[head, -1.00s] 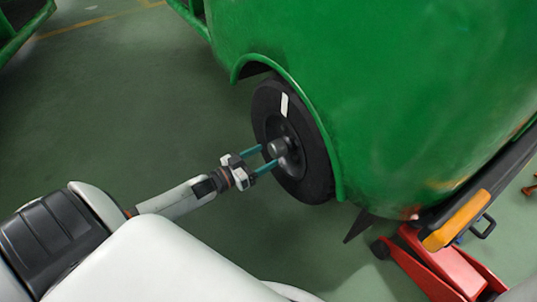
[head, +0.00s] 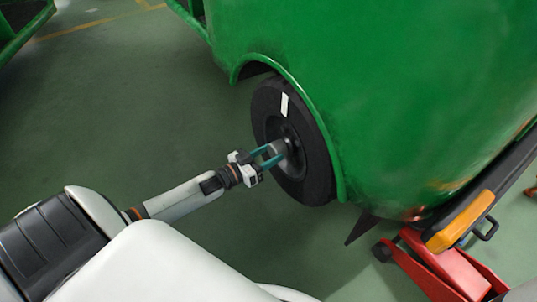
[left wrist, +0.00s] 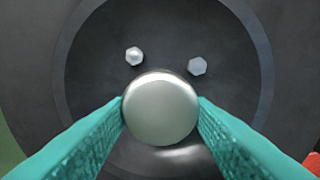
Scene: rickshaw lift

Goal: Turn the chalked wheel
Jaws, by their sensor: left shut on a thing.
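The black wheel (head: 306,172) sits under the green rickshaw body, with a white chalk mark (head: 284,105) on its tyre near the top. My left gripper (head: 275,153) reaches in from the left and is shut on the hub cap at the wheel's centre. In the left wrist view the round metal hub cap (left wrist: 160,108) fills the space between the two teal fingers, which touch its sides. Two bolts, a left one (left wrist: 134,56) and a right one (left wrist: 197,66), show above it on the dark wheel disc. My right gripper is not in view.
The green rickshaw body (head: 400,90) overhangs the wheel on the right. A red floor jack (head: 440,262) and an orange and black bar (head: 460,220) stand at lower right. The green floor (head: 150,110) left of the wheel is clear.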

